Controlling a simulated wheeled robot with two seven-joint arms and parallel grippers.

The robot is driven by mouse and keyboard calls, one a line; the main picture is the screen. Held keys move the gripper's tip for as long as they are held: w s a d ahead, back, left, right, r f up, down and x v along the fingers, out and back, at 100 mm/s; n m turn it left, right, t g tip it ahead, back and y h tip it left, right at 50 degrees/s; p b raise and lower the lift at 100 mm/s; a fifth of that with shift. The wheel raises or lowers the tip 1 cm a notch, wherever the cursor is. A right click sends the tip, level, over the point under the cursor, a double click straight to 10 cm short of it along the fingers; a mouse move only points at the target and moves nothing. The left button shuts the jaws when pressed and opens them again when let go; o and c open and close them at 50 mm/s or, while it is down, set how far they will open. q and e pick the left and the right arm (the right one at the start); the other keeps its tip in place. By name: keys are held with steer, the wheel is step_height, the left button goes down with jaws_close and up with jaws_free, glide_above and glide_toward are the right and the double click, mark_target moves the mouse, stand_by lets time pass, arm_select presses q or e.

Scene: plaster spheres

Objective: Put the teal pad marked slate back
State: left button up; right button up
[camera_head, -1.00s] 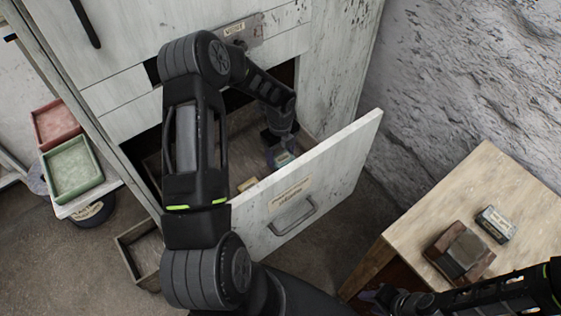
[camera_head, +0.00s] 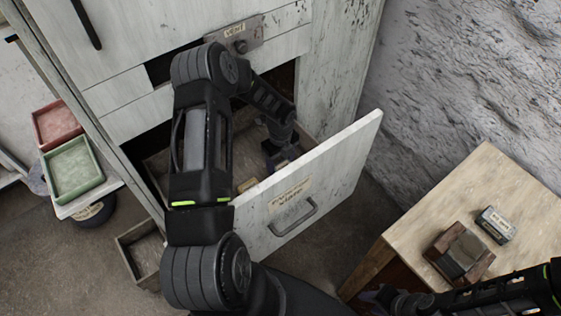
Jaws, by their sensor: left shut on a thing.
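The open white drawer (camera_head: 345,165) has a front label (camera_head: 289,195) whose lower word looks like "slate", above a metal handle. My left gripper (camera_head: 281,158) reaches down inside the drawer, close behind its front panel. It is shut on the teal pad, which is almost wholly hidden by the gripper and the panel. A small tan block (camera_head: 247,184) lies in the drawer left of the gripper. My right gripper (camera_head: 374,297) is low, beside the wooden table's near left corner; its fingers are too small and dark to read.
A wooden table (camera_head: 500,185) at right holds a dark block on a wooden base (camera_head: 460,254) and a small grey labelled box (camera_head: 496,224). Red (camera_head: 57,124) and green (camera_head: 73,170) trays are at left. A small open box (camera_head: 141,250) is on the floor.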

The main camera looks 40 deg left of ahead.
mark_target(281, 163)
arm_select(q)
steer(key=o, duration=1.5)
steer(key=shift+f, duration=0.1)
steer(key=shift+c, duration=0.2)
steer(key=shift+r, duration=3.9)
